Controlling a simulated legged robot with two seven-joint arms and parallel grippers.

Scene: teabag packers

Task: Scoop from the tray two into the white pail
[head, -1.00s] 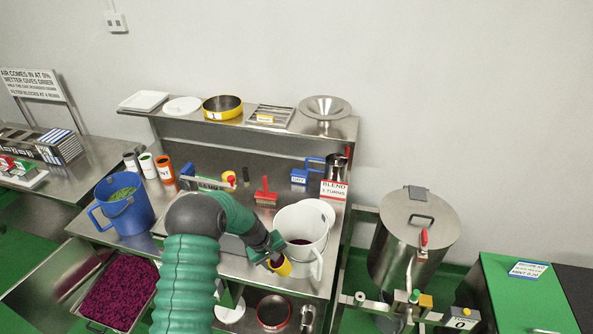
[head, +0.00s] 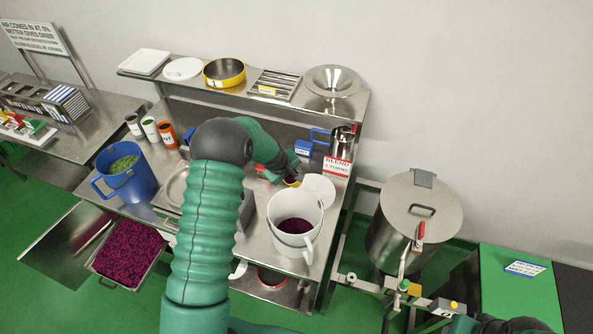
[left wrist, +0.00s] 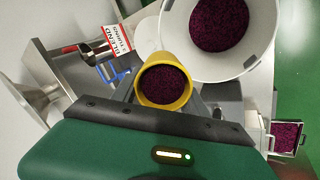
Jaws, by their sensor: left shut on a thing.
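My left gripper (head: 285,172) is shut on a yellow scoop (head: 293,182), just behind the white pail, partly hidden by my own arm. In the left wrist view the yellow scoop (left wrist: 188,83) holds purple-red material and is beside the pail, not over its mouth. The white pail (head: 312,238) stands upright on the steel bench with purple-red material inside; it also shows in the left wrist view (left wrist: 258,65). A tray (head: 103,274) of the same material sits low at left; its number cannot be read. My right gripper is not in view.
A blue jug (head: 130,190) with green leaves stands on the bench at left. A white disc (head: 318,188) lies behind the pail. A BLEND sign (head: 337,167) and a metal jug (head: 342,142) stand at back right. A steel drum (head: 412,225) stands right of the bench.

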